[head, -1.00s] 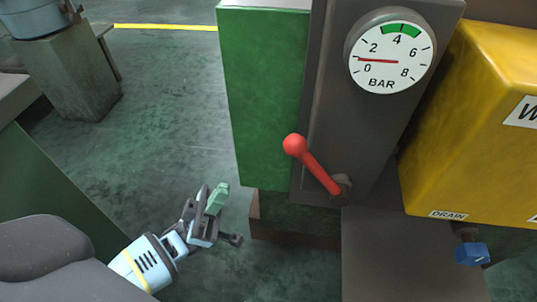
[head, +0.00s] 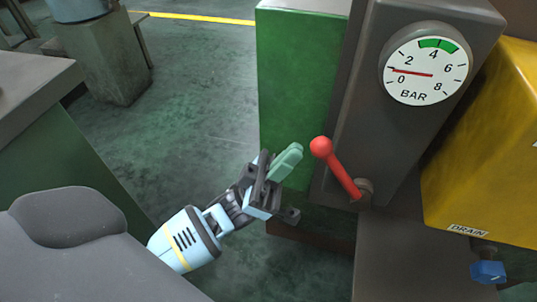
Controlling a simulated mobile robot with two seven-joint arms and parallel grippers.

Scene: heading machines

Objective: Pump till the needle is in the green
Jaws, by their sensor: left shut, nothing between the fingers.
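The pressure gauge (head: 426,70) is a white dial marked BAR at the top of a dark grey column. Its red needle (head: 411,72) points between 0 and 2, and the green band (head: 438,45) lies around 4 at the top. The pump lever (head: 342,170) is red with a ball knob (head: 321,147) and leans up and left from its pivot (head: 365,190). My left gripper (head: 288,160) is shut and empty, just left of the knob and apart from it in the picture. My right gripper is not in view.
A green machine body (head: 283,75) stands behind the gripper. A yellow tank (head: 485,165) marked DRAIN is at right, with a blue valve handle (head: 488,271) below it. A grey-topped bench (head: 30,95) stands at left. Open floor (head: 190,110) lies between.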

